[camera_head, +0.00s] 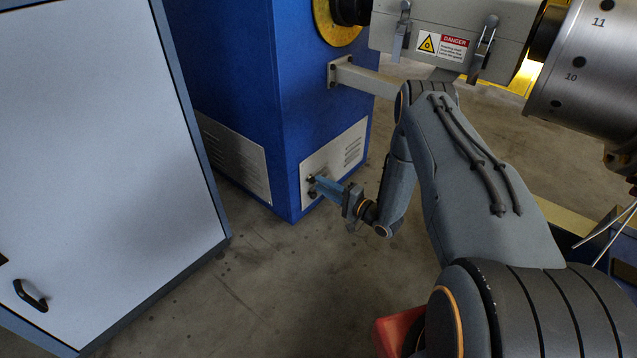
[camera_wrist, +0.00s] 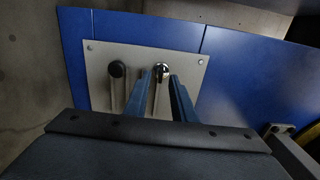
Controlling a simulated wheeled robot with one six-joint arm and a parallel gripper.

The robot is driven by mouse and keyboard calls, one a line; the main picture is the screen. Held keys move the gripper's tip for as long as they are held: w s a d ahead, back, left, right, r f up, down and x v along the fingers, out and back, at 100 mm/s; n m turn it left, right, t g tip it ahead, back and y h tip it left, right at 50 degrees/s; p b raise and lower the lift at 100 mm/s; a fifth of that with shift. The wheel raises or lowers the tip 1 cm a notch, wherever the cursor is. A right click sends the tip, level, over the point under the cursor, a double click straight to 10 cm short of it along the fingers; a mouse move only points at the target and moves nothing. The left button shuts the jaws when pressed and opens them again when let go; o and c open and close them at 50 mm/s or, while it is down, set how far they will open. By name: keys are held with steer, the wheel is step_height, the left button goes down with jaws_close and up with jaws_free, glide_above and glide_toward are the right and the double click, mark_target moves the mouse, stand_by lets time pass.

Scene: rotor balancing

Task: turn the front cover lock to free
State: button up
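A light grey panel (camera_wrist: 100,57) sits on the lower blue housing and carries two round fittings. The left one is a black knob (camera_wrist: 117,69). The right one is a shiny metal fitting (camera_wrist: 161,70) that looks like the lock; its setting is too small to read. My gripper (camera_wrist: 161,75) points at the panel, its two blue fingers apart, one on each side of the metal fitting. I cannot tell whether they touch it. In the camera_head view my gripper (camera_head: 316,184) reaches the left part of the panel (camera_head: 345,150), and the fittings are partly hidden.
A large white cabinet (camera_head: 100,140) with a black handle stands at the left. A grey bracket (camera_head: 362,78) juts from the blue housing (camera_head: 230,80) above my wrist. A metal drum (camera_head: 590,70) is at upper right. The concrete floor (camera_head: 250,290) in front is clear.

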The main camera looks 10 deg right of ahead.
steer(key=shift+p+v, duration=0.8)
steer(key=shift+v, duration=1.95)
